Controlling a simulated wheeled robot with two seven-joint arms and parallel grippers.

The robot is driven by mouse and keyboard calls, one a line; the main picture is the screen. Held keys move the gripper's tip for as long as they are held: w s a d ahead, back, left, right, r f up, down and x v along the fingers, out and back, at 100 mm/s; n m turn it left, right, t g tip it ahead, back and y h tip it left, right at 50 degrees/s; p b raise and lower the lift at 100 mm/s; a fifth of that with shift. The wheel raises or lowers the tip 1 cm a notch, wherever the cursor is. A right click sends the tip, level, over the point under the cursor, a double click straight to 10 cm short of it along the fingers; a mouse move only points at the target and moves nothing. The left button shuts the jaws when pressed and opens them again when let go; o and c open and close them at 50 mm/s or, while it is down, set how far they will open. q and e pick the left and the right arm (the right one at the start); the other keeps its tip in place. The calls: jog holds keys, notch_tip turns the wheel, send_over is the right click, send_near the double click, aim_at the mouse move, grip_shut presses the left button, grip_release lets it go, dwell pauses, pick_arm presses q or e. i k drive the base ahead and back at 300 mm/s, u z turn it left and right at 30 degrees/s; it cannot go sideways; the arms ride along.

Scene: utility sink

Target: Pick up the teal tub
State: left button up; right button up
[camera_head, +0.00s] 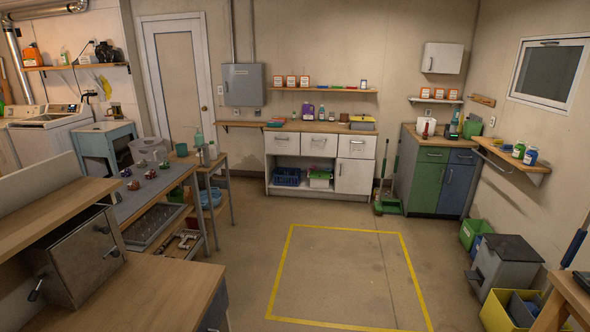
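A small teal-green tub-like container (181,149) stands at the back end of the long grey-topped workbench on the left. A light-blue tub (211,198) sits on the lower shelf of the small wooden stand beside that bench, partly hidden by the stand's leg. I cannot tell for certain which of these is the teal tub. Neither of my grippers shows in the head view, and nothing is seen being held.
The workbench (150,190) carries several small metal parts and a clear bin (148,150). A wooden counter with a grey metal box (85,252) fills the near left. A yellow-outlined floor area (345,275) is clear. Bins (475,233) and a grey container (508,262) line the right.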

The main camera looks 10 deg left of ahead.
aim_at(182, 149)
jog(key=z, duration=0.1)
jog(key=i, duration=2.3)
jog(key=u, duration=0.75)
jog(key=i, duration=2.5)
jog(key=u, duration=0.4)
jog(key=i, duration=1.95)
jog(key=u, duration=0.05)
